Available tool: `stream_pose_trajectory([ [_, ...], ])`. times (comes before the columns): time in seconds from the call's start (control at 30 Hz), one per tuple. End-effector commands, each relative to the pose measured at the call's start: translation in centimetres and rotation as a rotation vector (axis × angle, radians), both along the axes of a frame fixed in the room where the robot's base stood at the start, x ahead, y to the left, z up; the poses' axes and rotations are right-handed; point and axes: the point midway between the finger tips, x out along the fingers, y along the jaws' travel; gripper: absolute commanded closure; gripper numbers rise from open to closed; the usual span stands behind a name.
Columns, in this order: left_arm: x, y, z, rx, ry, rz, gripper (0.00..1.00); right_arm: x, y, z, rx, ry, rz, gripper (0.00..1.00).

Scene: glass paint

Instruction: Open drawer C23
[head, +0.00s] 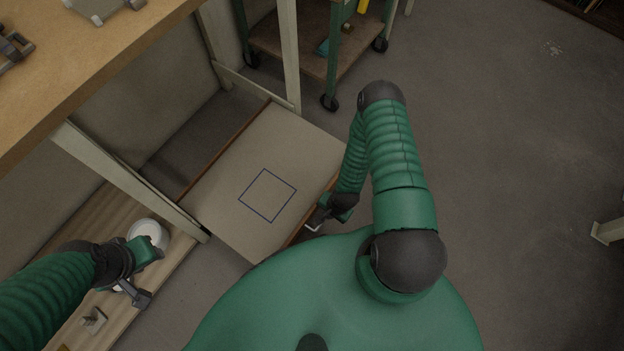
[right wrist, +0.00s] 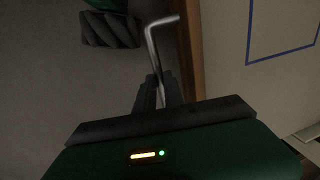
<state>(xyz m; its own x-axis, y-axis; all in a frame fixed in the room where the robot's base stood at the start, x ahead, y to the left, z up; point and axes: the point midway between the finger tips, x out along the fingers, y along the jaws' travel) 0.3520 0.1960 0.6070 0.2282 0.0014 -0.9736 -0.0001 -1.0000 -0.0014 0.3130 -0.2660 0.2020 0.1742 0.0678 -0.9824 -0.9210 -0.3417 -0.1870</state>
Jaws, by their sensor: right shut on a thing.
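A grey-topped drawer or panel with brown edges (head: 232,168) lies under the workbench and sticks out between its pale legs. A blue square outline is on its top. No label C23 is readable. A bent metal handle (head: 313,228) is at its front edge and also shows in the right wrist view (right wrist: 154,42). My right gripper (head: 322,213) is beside this edge; in the right wrist view its dark fingers (right wrist: 158,92) are shut on the handle. My left gripper (head: 138,294) hangs over the wooden board at lower left; its jaw opening is unclear.
The wooden workbench top (head: 90,75) is at upper left. A white round thing (head: 148,234) and a small metal piece (head: 93,320) are on the wooden board (head: 62,245). A wheeled cart (head: 300,45) stands at the back.

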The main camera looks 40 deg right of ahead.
Motion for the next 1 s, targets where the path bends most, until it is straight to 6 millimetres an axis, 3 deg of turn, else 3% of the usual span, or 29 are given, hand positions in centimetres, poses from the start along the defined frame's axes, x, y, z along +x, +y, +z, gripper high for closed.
stream_pose_trajectory([
  [0.2, 0.0, 0.0, 0.8, 0.000, 0.000, 0.000, 0.64, -2.2, -0.8, 0.0, 0.000, 0.002, -0.001, 1.00],
  [0.63, 0.0, 0.0, 0.8, 0.000, 0.000, 0.000, 0.64, -2.6, -1.0, -0.1, -0.002, 0.001, 0.001, 1.00],
  [0.67, 0.0, 0.0, 0.8, 0.000, 0.000, 0.000, 0.64, -2.6, -1.0, -0.1, -0.002, 0.001, 0.001, 0.85],
  [0.8, 0.0, 0.0, 0.8, 0.000, 0.000, 0.000, 0.64, -2.6, -1.0, -0.1, -0.001, 0.001, 0.001, 0.67],
  [1.0, 0.0, 0.0, 0.8, 0.000, 0.000, 0.000, 0.64, -2.5, -1.0, -0.1, -0.001, 0.001, 0.001, 0.66],
])
